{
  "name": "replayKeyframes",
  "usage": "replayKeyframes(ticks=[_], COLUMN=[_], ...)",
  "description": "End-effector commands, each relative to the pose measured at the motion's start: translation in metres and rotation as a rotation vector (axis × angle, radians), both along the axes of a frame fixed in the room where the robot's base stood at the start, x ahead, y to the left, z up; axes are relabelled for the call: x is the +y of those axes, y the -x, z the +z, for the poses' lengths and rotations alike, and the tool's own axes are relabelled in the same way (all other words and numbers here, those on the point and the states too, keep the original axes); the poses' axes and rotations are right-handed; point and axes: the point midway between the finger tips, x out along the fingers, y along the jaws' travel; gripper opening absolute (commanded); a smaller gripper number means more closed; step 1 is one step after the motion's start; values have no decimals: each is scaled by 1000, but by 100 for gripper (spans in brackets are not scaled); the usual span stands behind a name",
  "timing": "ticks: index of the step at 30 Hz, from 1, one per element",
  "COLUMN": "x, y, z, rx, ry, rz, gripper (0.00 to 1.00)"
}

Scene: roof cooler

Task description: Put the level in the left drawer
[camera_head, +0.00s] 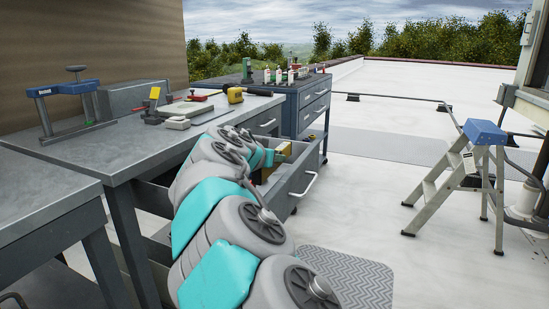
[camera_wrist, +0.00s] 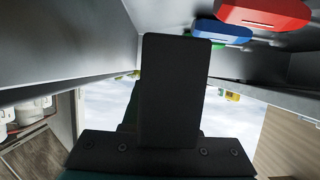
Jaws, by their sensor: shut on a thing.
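My gripper (camera_wrist: 172,90) shows in the wrist view as a dark finger in the middle, with its base below. In the head view my arm hides most of it. It is shut, and the level it holds is almost wholly hidden behind the finger, so I cannot make out its shape. In the head view an open drawer (camera_head: 307,172) with a pale handle sticks out from under the workbench. My arm reaches over it, and a yellow piece (camera_head: 267,173) shows at its opening; I cannot tell what it is. Grey drawer-like walls surround the finger in the wrist view.
Red (camera_wrist: 262,12) and blue (camera_wrist: 213,30) objects lie close to the finger. The workbench top (camera_head: 80,150) holds a blue clamp (camera_head: 62,90) and a yellow tape measure (camera_head: 235,95). A blue cabinet (camera_head: 312,105) stands behind. A step stool (camera_head: 470,170) stands right; the floor between is clear.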

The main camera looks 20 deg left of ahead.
Motion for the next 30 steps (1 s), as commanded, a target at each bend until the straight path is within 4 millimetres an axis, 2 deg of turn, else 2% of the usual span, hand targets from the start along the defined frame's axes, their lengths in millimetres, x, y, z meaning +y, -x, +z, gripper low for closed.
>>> replayKeyframes(ticks=[17,18,25,30], x=[0,0,0,0], y=[0,0,0,0], z=[-10,-10,-10,-10], rx=[-1,-1,-1,0], ry=[0,0,0,0], rz=[1,1,1,0], gripper=[0,29,55,57])
